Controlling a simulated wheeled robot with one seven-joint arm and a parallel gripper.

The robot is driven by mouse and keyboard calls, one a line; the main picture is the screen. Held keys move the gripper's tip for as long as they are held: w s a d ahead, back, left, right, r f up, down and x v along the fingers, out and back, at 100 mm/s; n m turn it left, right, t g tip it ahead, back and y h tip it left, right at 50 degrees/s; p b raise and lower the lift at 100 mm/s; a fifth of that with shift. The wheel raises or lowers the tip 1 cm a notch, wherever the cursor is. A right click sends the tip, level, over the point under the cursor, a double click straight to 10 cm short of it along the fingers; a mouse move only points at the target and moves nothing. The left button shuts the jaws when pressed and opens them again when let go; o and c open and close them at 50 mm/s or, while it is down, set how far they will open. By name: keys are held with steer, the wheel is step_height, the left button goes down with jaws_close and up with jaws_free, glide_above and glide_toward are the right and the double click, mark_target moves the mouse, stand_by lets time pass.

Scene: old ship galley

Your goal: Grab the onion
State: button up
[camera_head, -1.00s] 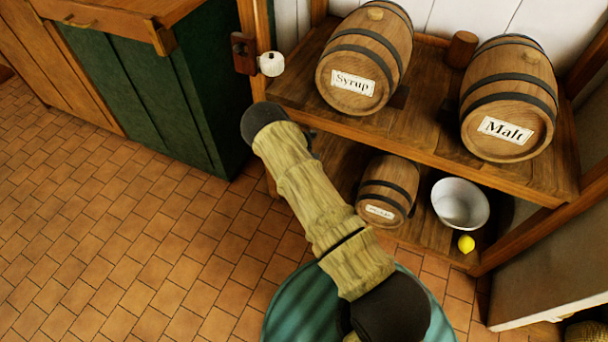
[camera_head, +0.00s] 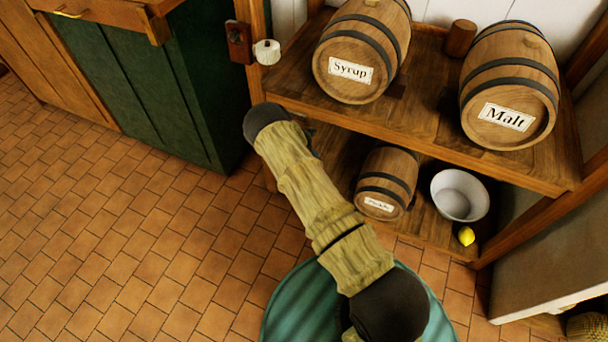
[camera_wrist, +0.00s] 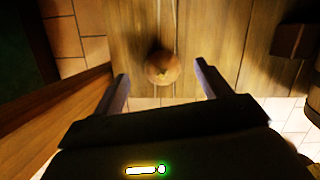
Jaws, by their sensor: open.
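The onion (camera_wrist: 163,68) is a round brownish bulb on wooden planks in the wrist view. It sits in the gap between the fingers of my gripper (camera_wrist: 161,74), slightly beyond the fingertips as pictured. The fingers are spread wide, and neither is seen touching it. In the head view my arm reaches to the shelf unit, where the arm end hides my gripper; the onion does not show there.
The upper shelf (camera_head: 430,115) holds a Syrup barrel (camera_head: 362,50) and a Malt barrel (camera_head: 510,85). The lower shelf holds a smaller barrel (camera_head: 387,183), a white bowl (camera_head: 460,195) and a lemon (camera_head: 466,236). A green cabinet (camera_head: 150,90) stands left; the tiled floor is clear.

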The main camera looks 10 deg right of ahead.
steer(key=b+x, duration=0.1)
steer(key=x, duration=0.1)
steer(key=b+x, duration=0.1)
steer(key=x, duration=0.1)
steer(key=shift+s+f, duration=0.2)
steer(key=shift+a, duration=0.1)
steer(key=shift+c, duration=0.3)
steer(key=shift+r, duration=0.1)
steer(key=c, duration=1)
